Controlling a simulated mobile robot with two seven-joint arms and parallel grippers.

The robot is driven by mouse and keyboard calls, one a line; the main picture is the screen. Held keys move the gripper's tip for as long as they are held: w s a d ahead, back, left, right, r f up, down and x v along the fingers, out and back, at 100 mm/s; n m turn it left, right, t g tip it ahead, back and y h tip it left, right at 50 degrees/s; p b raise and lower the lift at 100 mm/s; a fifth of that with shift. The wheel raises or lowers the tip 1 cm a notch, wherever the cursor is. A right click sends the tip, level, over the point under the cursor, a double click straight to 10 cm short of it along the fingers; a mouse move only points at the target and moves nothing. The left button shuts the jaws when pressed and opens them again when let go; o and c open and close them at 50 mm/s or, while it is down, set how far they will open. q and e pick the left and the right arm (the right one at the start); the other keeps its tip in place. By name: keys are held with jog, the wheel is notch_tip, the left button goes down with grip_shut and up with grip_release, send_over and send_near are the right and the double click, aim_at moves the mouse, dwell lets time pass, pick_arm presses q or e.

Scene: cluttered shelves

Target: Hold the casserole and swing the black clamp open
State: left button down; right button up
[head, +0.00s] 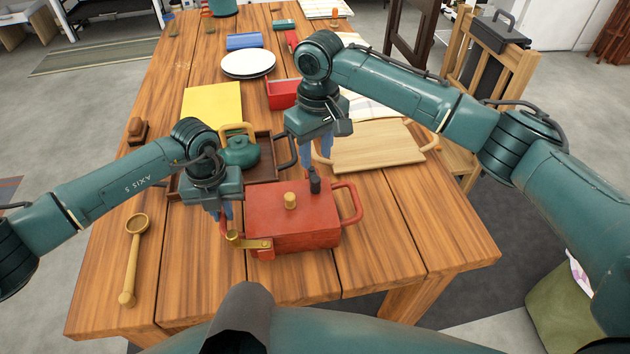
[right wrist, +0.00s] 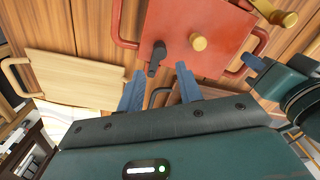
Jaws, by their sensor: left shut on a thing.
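The red casserole (head: 325,222) stands near the front of the wooden table, its lid on and a gold knob (head: 290,201) in the middle. The black clamp (head: 314,184) stands at the lid's far edge; it also shows in the right wrist view (right wrist: 157,56). A brass clamp (head: 252,242) sits at the near left corner. My left gripper (head: 226,217) is shut on the casserole's left handle, which it partly hides. My right gripper (head: 318,160) points down just behind the black clamp. In the right wrist view its blue fingers are apart and empty, with the clamp ahead of them.
A tray (head: 180,190) with a green teapot (head: 240,152) stands behind the casserole at left. A wooden board (head: 375,147) lies behind right. Plates (head: 248,64) and a red bin (head: 283,94) stand further back. The table's front right is clear.

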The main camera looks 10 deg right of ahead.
aim_at(316, 179)
jog(key=shift+s+f, duration=0.15)
jog(key=shift+f, duration=3.3)
jog(key=c, duration=0.8)
